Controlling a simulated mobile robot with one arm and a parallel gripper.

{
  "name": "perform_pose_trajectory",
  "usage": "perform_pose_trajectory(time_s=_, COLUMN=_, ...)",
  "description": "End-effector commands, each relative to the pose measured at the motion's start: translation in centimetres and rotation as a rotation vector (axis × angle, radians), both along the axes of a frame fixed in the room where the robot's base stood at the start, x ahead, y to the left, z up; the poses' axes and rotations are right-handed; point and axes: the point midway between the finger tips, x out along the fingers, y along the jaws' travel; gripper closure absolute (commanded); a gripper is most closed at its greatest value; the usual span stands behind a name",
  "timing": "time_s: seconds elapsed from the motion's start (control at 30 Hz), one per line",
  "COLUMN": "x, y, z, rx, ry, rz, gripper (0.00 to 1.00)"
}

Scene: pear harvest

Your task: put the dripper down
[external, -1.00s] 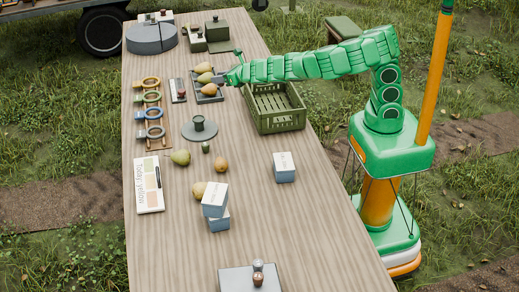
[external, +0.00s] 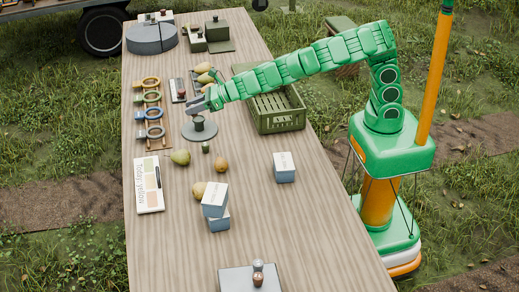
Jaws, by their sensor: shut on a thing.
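My gripper (external: 192,106) is over the table, just behind and above a small dark green cup (external: 199,124) on a round grey plate (external: 213,131). Its grey fingers point left and down. It is shut on the dripper, which is too small and too much covered by the fingers to make out clearly. I cannot tell whether the dripper touches the cup or plate.
A row of coloured rings (external: 150,114) stands close on the left. A dark tray with pears (external: 204,78) lies behind the gripper, and a green crate (external: 281,122) is to the right. Loose pears (external: 181,157) lie in front of the plate.

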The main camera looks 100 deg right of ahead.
Motion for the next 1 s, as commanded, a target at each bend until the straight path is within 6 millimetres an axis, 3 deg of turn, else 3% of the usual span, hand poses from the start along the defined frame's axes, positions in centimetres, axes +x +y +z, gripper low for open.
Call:
perform_pose_trajectory(time_s=0.23, x=2.6, y=10.1, z=-0.2, rx=0.001, ry=-0.003, rz=0.274, gripper=0.99)
perform_pose_trajectory(time_s=0.5, x=3.0, y=21.3, z=-0.3, rx=0.004, ry=-0.003, rz=0.579, gripper=0.99)
perform_pose_trajectory(time_s=0.77, x=0.9, y=31.7, z=0.1, rx=0.002, ry=-0.004, rz=0.885, gripper=0.99)
perform_pose_trajectory(time_s=1.0, x=-3.3, y=40.6, z=0.4, rx=0.003, ry=-0.003, rz=1.193, gripper=0.99)
